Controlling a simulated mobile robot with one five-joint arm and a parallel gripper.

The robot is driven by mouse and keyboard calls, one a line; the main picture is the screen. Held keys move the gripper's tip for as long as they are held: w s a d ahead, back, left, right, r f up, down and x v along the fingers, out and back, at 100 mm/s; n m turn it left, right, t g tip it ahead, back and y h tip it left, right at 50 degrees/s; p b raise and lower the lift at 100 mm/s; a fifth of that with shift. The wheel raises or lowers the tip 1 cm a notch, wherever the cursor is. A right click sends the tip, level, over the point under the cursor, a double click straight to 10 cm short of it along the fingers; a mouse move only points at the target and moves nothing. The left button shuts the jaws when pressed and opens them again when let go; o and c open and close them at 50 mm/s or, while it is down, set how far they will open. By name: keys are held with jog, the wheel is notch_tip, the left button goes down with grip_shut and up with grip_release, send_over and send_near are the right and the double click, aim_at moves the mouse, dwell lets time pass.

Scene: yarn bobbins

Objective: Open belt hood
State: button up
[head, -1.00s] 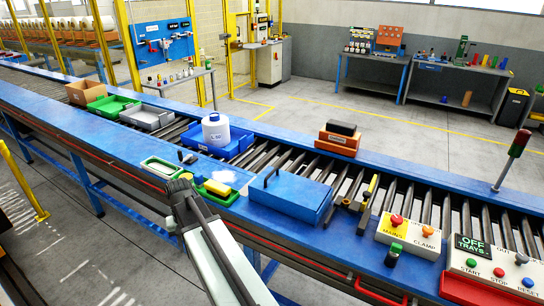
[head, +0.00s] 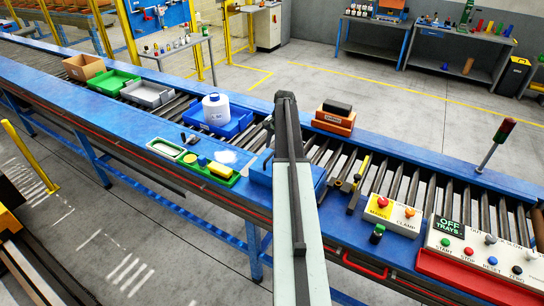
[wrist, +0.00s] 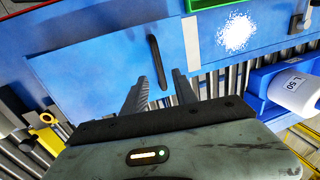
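The belt hood is a blue box-like cover with a flat top and a dark bar handle, sitting closed on the conveyor. In the head view my arm hides its middle, and part of the hood (head: 260,175) shows to the left. In the wrist view the hood's blue top (wrist: 85,62) fills the upper left, with the black handle (wrist: 155,58) near its right side. My gripper (wrist: 159,80) is open, its two fingers apart, with the handle's near end appearing between the tips. I cannot tell the height gap.
A brass-coloured latch-like part (head: 355,180) and the clamp button box (head: 392,214) are to the right.

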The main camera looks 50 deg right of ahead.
aim_at(271, 155)
jog(key=f+b, duration=0.2)
jog(key=f, duration=0.1)
jog(key=f+b, duration=0.1)
jog(key=shift+w+f, duration=0.25)
jog(key=shift+w, duration=0.15)
jog(key=shift+a+r, duration=0.1)
grip_shut()
dwell(0.8)
